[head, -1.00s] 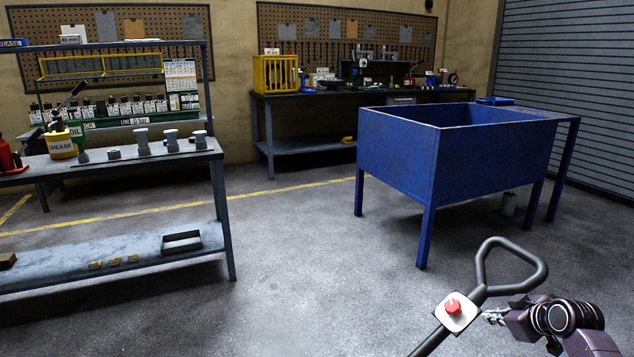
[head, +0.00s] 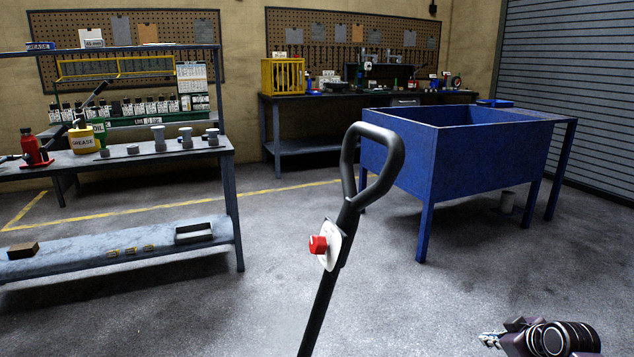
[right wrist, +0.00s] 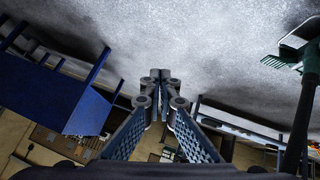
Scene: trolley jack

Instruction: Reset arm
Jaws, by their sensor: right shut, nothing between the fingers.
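The trolley jack's black handle (head: 374,160) has a loop grip at its top and stands tilted in the middle of the head view. A red knob (head: 318,244) sits on a white plate on its shaft (head: 322,300). The jack's body is out of the head view. My right gripper (head: 488,339) is at the lower right, well apart from the handle. In the right wrist view, its fingers (right wrist: 160,76) meet at the tips with nothing between them. My left gripper is not in view.
A blue metal tub on legs (head: 478,165) stands behind the handle at the right. A dark bench (head: 330,100) stands at the back wall. Open floor lies between.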

